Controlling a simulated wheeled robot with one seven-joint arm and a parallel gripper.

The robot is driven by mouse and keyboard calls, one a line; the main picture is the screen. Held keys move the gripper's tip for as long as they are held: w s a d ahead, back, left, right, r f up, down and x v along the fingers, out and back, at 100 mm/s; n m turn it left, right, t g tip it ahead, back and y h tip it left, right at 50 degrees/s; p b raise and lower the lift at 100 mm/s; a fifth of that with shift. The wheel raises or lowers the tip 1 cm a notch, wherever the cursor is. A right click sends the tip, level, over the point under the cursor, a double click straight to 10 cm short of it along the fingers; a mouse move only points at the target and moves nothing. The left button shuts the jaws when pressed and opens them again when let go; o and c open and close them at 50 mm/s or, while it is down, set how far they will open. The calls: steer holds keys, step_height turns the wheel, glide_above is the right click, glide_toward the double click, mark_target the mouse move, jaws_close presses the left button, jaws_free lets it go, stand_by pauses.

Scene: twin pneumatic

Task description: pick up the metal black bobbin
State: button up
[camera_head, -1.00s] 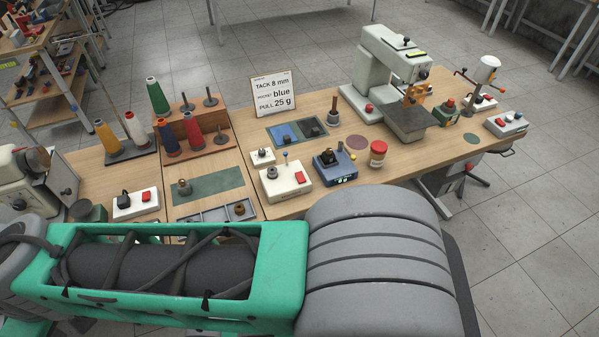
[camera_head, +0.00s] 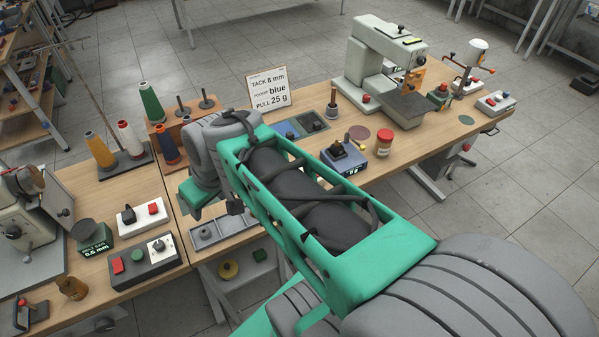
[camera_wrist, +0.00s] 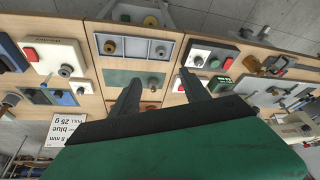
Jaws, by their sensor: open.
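The grey compartment tray (camera_wrist: 136,38) shows in the wrist view near the top, beyond my fingertips. A dark round bobbin (camera_wrist: 110,46) lies in its left compartment and a greyer one (camera_wrist: 160,50) in its right. I cannot tell for sure which is the metal black bobbin. In the head view a small grey bobbin (camera_head: 205,233) sits at the tray's left end; my arm hides part of the tray. My gripper (camera_wrist: 160,77) is open, its two dark fingers apart with nothing held, over the green mat (camera_wrist: 122,77).
A brass piece (camera_wrist: 153,82) stands on the green mat near my fingers. Beside the tray are a grey control box (camera_head: 145,262) and a black-and-red switch box (camera_head: 143,217). Thread cones (camera_head: 99,151) stand behind.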

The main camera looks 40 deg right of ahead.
steer(key=w+d+f+n+t+y+b, duration=0.15)
steer(key=w+d+f+b, duration=0.3)
steer(key=d+f, duration=0.45)
steer(key=d+f+t+b, duration=0.1)
steer(key=d+f, duration=0.1)
steer(key=d, duration=0.2)
steer(key=d+f+t+b, duration=0.2)
steer(key=d, duration=0.3)
steer(key=d+f+m+t+b, duration=0.1)
steer(key=d+f+t+b, duration=0.1)
steer(key=d+f, duration=0.1)
steer(key=shift+s+d+f+y, duration=0.15)
steer(key=shift+d+y, duration=0.2)
steer(key=shift+d, duration=0.55)
steer(key=s+d+t, duration=0.1)
steer(key=d, duration=0.1)
steer(key=s+d+h+b, duration=0.1)
steer(key=d, duration=0.1)
steer(key=s+d+t, duration=0.1)
steer(key=d, duration=0.1)
steer(key=shift+m+t, duration=0.25)
steer(key=shift+t, duration=0.1)
steer(key=x, duration=0.7)
steer(key=shift+w+d+r+p, duration=0.3)
steer(key=shift+w+d+p, duration=0.05)
steer(key=shift+w+p, duration=0.05)
steer(key=shift+c, duration=0.2)
jaws_close()
